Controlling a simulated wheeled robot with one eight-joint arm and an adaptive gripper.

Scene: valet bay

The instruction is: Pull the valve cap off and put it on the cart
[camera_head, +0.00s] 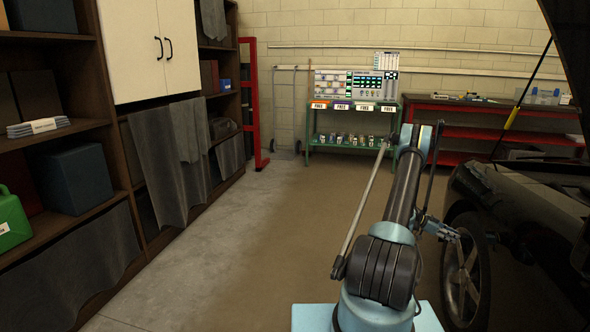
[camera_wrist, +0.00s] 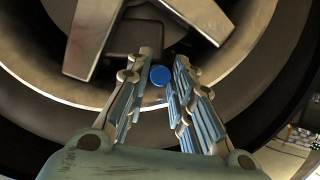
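The valve cap (camera_wrist: 159,76) is a round blue disc on the wheel (camera_wrist: 240,82) in the wrist view. My gripper (camera_wrist: 162,68) is open, with its fingertips on either side of the cap and a small gap visible. Whether a finger touches the cap is not clear. In the head view my gripper (camera_head: 450,234) is beside the dark car's wheel (camera_head: 467,270), and the cap is too small to see. A green cart-like stand (camera_head: 308,128) is at the back wall, with labelled bins on top and small items on its lower shelf.
A red workbench (camera_head: 470,134) stands right of the green stand. The dark car (camera_head: 540,205) fills the right side. Wooden shelves (camera_head: 120,185) line the left, and a red frame (camera_head: 254,100) and a hand truck (camera_head: 286,105) stand behind. The middle floor is clear.

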